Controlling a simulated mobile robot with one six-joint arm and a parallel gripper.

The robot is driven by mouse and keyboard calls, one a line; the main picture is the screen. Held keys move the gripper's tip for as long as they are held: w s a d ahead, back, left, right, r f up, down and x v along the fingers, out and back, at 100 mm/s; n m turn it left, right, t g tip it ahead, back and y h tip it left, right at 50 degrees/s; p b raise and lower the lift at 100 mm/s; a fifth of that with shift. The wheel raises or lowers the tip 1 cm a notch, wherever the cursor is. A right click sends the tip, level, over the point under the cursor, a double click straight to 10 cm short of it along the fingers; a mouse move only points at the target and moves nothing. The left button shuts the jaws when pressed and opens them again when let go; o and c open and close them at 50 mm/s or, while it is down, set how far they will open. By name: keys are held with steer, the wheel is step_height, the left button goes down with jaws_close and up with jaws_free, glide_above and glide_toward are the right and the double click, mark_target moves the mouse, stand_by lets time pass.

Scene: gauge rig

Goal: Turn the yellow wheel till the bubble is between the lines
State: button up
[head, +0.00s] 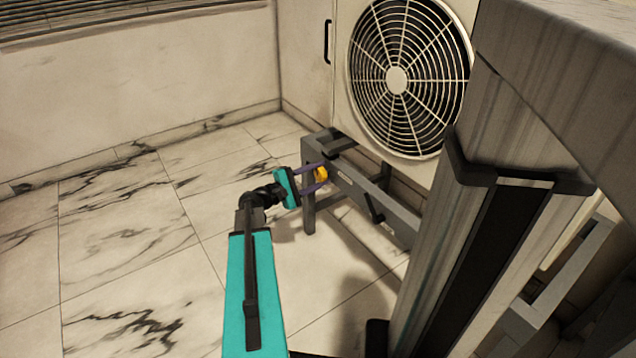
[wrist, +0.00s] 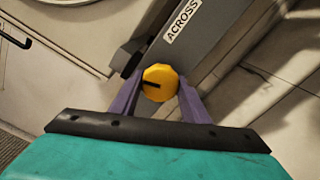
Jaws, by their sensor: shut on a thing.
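The yellow wheel (head: 321,174) sits on the near face of a grey frame, at the left end. In the wrist view the yellow wheel (wrist: 160,83) is a faceted knob with a black mark left of its middle. My gripper (head: 318,175) has its two purple fingers on either side of the wheel and is shut on it. In the wrist view my gripper (wrist: 158,92) reaches up from the bottom, one finger at each side of the wheel. I cannot make out a bubble or its lines in either view.
The grey frame (wrist: 209,42) carries a label reading "ACROSS". A large fan unit (head: 396,80) stands behind the frame (head: 398,229). The tiled floor (head: 130,240) to the left is clear. A dark handle (head: 327,42) is on the panel left of the fan.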

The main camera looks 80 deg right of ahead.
steer(key=m+b, duration=0.4)
steer(key=m, duration=0.1)
steer(key=shift+s+m, duration=0.15)
steer(key=shift+m, duration=0.25)
steer(key=o, duration=1.1)
steer(key=shift+c, duration=0.2)
steer(key=shift+v, duration=0.9)
steer(key=p+v, duration=0.4)
steer(key=v, duration=0.8)
steer(key=shift+p, duration=0.3)
